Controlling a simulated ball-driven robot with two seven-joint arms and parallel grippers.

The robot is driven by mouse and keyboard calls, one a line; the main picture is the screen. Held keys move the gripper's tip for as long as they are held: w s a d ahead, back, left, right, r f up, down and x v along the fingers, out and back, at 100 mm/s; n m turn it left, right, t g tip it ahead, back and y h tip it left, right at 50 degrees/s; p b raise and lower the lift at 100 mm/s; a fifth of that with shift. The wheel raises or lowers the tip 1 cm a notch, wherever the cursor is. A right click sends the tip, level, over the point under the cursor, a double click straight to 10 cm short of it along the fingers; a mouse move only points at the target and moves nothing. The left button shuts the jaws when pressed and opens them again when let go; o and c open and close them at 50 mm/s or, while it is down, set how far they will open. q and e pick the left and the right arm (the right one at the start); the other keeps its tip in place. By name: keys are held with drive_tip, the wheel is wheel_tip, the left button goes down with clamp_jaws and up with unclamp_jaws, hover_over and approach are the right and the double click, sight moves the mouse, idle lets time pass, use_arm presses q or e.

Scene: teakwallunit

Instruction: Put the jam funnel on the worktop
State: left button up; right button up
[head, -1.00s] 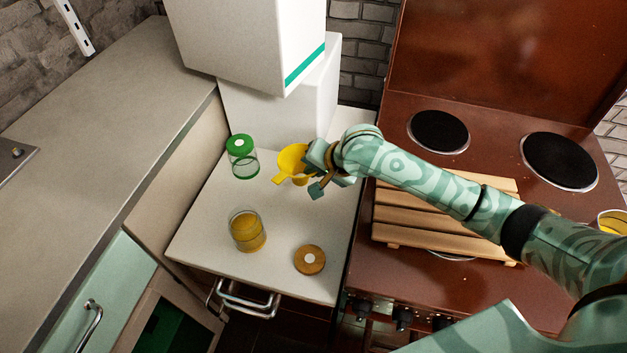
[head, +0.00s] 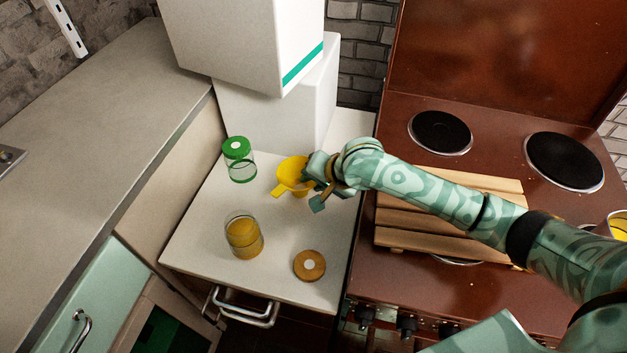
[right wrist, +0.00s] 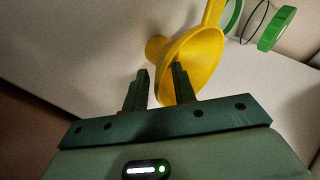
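The yellow jam funnel (head: 291,172) is over the back right part of the white worktop (head: 195,225), mouth up, with its handle pointing to the front left. My right gripper (head: 317,187) is at the funnel's right side. I cannot tell whether the spout touches the worktop. My left gripper is not in view.
On the worktop stand a green-lidded jar (head: 238,160), a jar with orange contents (head: 243,236) and a round brown lid (head: 309,265). White boxes (head: 285,110) rise behind. A slatted wooden rack (head: 420,238) lies on the brown stove at the right.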

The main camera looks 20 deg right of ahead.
use_arm(q)
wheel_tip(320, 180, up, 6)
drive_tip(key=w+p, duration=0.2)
drive_tip(key=p, duration=0.3)
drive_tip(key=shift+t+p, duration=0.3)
drive_tip(key=shift+p, duration=0.05)
use_arm(e)
drive_tip(key=v, duration=1.1)
drive_tip(key=shift+r, duration=0.25)
